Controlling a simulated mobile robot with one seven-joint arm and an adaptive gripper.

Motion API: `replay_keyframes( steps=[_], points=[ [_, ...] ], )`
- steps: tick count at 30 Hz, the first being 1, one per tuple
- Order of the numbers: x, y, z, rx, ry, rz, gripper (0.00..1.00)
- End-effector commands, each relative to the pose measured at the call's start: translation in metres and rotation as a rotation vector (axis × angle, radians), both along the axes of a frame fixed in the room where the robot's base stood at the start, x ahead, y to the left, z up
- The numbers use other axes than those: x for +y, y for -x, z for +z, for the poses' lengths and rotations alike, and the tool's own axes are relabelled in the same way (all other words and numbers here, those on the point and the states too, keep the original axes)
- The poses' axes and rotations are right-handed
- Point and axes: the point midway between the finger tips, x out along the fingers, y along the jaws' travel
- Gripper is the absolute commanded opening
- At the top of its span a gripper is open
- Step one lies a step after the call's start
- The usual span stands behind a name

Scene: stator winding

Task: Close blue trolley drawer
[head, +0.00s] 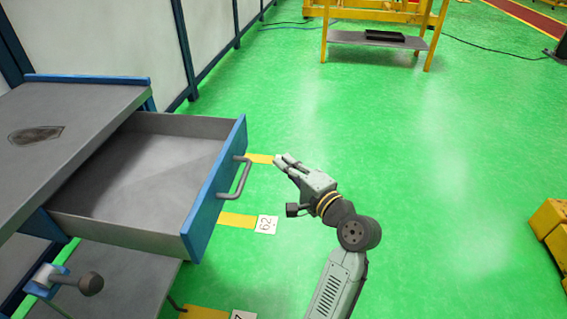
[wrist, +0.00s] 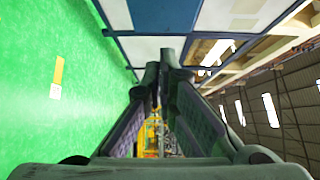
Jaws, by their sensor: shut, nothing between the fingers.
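The blue trolley's drawer (head: 150,180) is pulled far out in the head view. It has a grey, empty inside, a blue front panel (head: 217,190) and a grey bow handle (head: 236,178). My gripper (head: 281,161) is to the right of the handle, apart from it, with its fingers pointing up and left. Its fingers are shut and hold nothing. In the wrist view the fingertips (wrist: 165,65) meet in front of the camera, and the drawer is not visible there.
The trolley's grey top (head: 65,120) is above the drawer at left, with a clamp-like part (head: 60,282) below. A yellow stand (head: 378,40) is at the back. A yellow object (head: 552,230) is at the right edge. Green floor right of the drawer is mostly free.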

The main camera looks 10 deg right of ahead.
Motion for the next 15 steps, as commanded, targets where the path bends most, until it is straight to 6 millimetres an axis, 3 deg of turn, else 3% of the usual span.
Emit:
replay_keyframes(
  steps=[9, 15],
  points=[
    [0.033, -0.062, 0.003, -0.001, 0.0, 0.004, 0.0],
    [0.06, -0.069, 0.001, 0.0, 0.002, 0.003, 0.0]
  ],
)
